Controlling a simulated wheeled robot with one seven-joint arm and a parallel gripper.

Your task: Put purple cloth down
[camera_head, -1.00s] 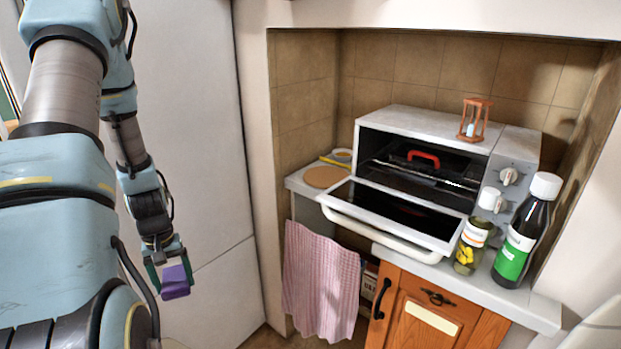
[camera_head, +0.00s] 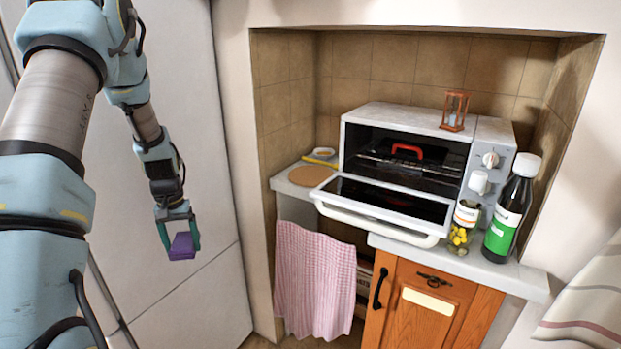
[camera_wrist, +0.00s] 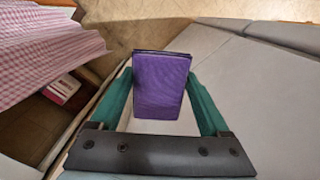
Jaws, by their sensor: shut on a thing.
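The purple cloth (camera_head: 181,246) is a small folded block held in my gripper (camera_head: 180,232) at the left of the head view. In the wrist view the cloth (camera_wrist: 162,84) stands between the two green fingers of my gripper (camera_wrist: 163,98). My gripper is shut on it. The cloth hangs in the air in front of the pale wall panels, left of the counter, with floor below it.
A counter (camera_head: 296,186) holds a toaster oven (camera_head: 408,120) with its door (camera_head: 385,200) open. A jar (camera_head: 464,228) and dark bottle (camera_head: 508,212) stand at its right. A round board (camera_head: 311,175) lies left. A pink checked towel (camera_head: 312,280) hangs below. An hourglass (camera_head: 454,111) tops the oven.

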